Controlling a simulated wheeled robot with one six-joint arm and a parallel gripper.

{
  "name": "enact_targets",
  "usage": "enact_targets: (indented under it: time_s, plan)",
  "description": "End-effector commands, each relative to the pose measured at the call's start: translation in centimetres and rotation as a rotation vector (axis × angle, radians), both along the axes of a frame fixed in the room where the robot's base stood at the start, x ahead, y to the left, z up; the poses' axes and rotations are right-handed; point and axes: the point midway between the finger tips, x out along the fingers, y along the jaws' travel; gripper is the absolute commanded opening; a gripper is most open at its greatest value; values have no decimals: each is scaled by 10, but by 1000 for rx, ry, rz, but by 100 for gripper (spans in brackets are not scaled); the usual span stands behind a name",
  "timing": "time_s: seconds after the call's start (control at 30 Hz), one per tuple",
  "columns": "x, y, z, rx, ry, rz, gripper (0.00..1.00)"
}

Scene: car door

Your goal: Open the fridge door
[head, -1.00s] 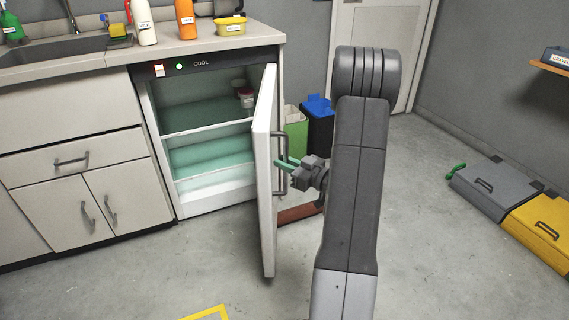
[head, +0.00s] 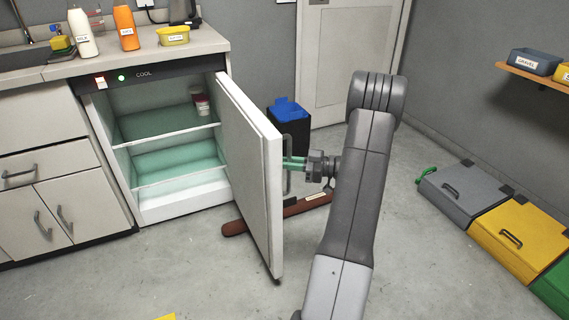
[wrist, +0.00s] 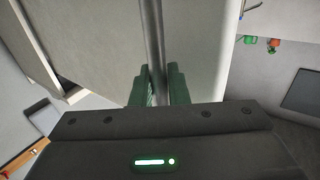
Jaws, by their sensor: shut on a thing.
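The fridge (head: 165,150) under the counter stands open, with its lit shelves and a small red-and-white tub (head: 202,104) inside. Its white door (head: 245,165) is hinged on the right and swung out toward me. My gripper (head: 291,163) is on the outer side of the door, with its green fingers shut on the grey vertical bar handle (head: 287,180). In the wrist view the handle bar (wrist: 154,45) runs down between the two green fingers (wrist: 158,88). The part of the handle between the fingers is partly hidden.
A blue-topped bin (head: 289,118) stands behind the door. A reddish-brown bar-like thing (head: 305,205) lies on the floor under and beside the door. Grey (head: 463,190) and yellow (head: 510,232) boxes line the right wall.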

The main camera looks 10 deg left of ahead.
Motion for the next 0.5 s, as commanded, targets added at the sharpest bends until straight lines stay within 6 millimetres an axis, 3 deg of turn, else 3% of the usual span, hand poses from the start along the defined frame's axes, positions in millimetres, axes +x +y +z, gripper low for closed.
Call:
enact_targets:
  time_s: [0.37, 0.4, 0.47, 0.5]
  plan:
    - [0, -1, -1, -2, 2, 3, 0]
    - [0, -1, -1, -2, 2, 2, 22]
    - [0, -1, -1, -1, 1, 2, 32]
    - [0, -1, -1, -1, 1, 2, 32]
